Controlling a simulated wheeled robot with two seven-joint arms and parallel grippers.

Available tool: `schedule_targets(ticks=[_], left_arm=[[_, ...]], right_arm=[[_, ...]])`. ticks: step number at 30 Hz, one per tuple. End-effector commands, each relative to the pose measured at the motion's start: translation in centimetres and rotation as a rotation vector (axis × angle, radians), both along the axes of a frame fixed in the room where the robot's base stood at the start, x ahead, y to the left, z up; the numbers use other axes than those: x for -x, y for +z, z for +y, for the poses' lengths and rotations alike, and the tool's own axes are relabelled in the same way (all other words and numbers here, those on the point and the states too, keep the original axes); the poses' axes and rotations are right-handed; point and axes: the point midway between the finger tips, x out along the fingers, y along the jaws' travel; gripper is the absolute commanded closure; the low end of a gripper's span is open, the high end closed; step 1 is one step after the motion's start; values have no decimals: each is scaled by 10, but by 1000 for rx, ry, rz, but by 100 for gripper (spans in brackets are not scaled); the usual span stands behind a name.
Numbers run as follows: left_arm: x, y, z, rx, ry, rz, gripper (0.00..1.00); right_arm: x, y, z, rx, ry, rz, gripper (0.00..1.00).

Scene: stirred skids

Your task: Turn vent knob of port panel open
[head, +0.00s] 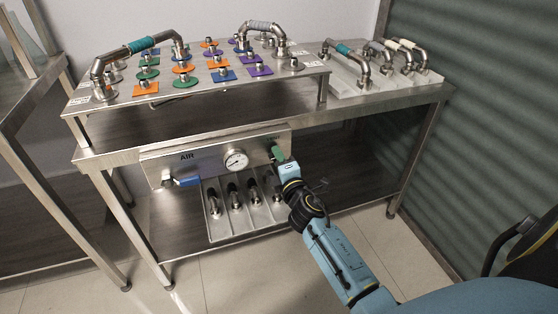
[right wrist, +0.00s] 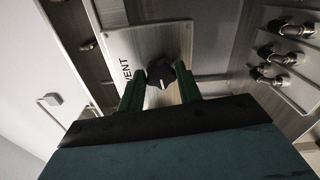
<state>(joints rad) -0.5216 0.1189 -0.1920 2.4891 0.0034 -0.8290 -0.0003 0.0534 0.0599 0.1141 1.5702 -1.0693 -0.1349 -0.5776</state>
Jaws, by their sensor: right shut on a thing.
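The port panel (head: 208,160) is a steel plate on the front of the bench, with an AIR label, a round gauge and a blue-handled valve. The black vent knob (right wrist: 160,75) shows in the right wrist view beside the word VENT, with a pale mark on its face. My right gripper (head: 277,149) reaches the panel's right end. In the right wrist view its green fingers (right wrist: 159,84) stand on either side of the knob and are shut on it. In the head view the fingers hide the knob. My left gripper is not in view.
The gauge (head: 236,160) and blue valve handle (head: 184,181) sit left of my gripper. The bench top (head: 390,98) carries pipes and coloured plates. A corrugated shutter (head: 490,120) stands at right.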

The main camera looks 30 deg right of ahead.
Motion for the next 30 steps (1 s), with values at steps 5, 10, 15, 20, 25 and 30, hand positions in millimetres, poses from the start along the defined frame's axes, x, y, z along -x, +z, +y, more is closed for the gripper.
schedule_targets(ticks=[5,10,15,20,25,30], left_arm=[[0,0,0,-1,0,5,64],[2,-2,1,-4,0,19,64],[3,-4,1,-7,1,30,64],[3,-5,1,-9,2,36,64],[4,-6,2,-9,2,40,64],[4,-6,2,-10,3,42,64]], right_arm=[[1,-1,0,146,2,38,88],[1,-1,0,259,2,66,88],[1,-1,0,337,0,84,88],[1,-1,0,380,0,96,88],[1,-1,0,401,0,100,88],[1,-1,0,405,0,101,88]])
